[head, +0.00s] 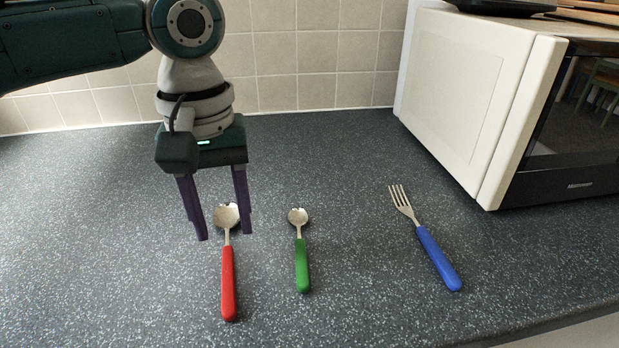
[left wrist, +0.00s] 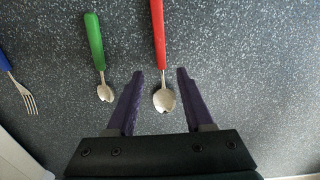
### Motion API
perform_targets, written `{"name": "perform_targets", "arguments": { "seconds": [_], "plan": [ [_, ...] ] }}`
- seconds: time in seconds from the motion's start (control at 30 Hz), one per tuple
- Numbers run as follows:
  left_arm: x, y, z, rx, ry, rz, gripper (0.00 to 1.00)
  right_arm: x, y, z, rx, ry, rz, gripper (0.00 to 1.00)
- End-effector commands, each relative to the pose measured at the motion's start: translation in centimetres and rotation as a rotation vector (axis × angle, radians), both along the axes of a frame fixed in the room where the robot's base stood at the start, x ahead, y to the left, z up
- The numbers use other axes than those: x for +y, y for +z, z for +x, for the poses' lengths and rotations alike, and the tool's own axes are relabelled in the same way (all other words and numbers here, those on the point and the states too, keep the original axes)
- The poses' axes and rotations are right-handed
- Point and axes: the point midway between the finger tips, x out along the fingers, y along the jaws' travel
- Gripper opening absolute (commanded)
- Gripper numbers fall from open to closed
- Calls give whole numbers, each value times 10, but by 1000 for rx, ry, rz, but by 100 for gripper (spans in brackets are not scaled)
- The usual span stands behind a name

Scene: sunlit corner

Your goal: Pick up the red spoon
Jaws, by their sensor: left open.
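The red spoon (head: 228,283) lies on the dark speckled counter in the head view, its metal bowl pointing to the back and its red handle to the front. My left gripper (head: 224,237) is open above the bowl end, with its two purple fingers pointing down. In the left wrist view, the red spoon's bowl (left wrist: 164,99) shows between the fingertips of my left gripper (left wrist: 160,72), and the handle runs off past the top edge. The fingers do not appear to touch the spoon. My right gripper is in neither view.
A green-handled spoon (head: 301,265) lies just right of the red spoon. A blue-handled fork (head: 437,257) lies farther right. A white microwave (head: 465,95) stands at the back right, and a tiled wall (head: 310,60) closes off the back. The counter's (head: 80,240) left side is clear.

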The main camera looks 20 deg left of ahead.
Motion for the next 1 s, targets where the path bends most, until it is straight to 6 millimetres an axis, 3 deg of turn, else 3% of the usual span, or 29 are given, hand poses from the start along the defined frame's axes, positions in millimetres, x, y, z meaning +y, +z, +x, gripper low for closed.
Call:
{"name": "perform_targets", "arguments": {
  "seconds": [0.2, 0.47, 0.93, 1.0],
  "plan": [
    [0, -30, -4, 1, -1, 1, 52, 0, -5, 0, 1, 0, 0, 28],
    [0, -33, -4, 0, -2, 0, 52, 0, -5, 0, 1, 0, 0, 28],
    [0, -32, -4, -1, -2, 1, 0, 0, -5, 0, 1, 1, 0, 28],
    [0, -32, -4, -1, -2, 1, 0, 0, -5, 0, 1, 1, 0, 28]
  ]
}}
